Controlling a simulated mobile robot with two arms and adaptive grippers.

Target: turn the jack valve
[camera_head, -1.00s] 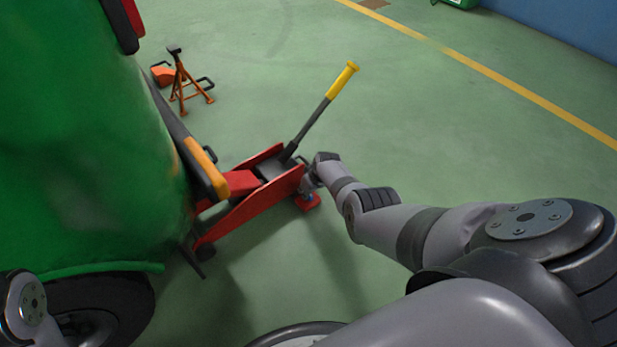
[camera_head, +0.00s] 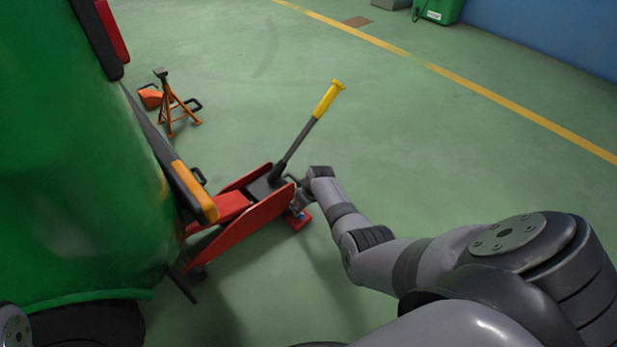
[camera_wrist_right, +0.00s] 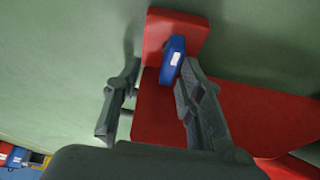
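The red floor jack (camera_head: 245,226) stands on the floor at the rear of the green vehicle, its dark handle with a yellow grip (camera_head: 328,98) tilted up. At its near end, a small blue part (camera_wrist_right: 173,60) with a white mark, likely the valve, sits by a red block (camera_wrist_right: 178,30). My right gripper (camera_head: 299,194) is at this end of the jack. In the wrist view my right gripper (camera_wrist_right: 160,68) has its fingers spread, the blue part between the tips and nearer the right finger. Whether they touch is unclear. My left gripper is out of view.
The green vehicle (camera_head: 70,180) fills the left side. An orange jack stand (camera_head: 175,105) stands on the floor beyond the jack. A green box (camera_head: 437,10) is at the back by the blue wall (camera_head: 545,35). The floor right of the jack is open.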

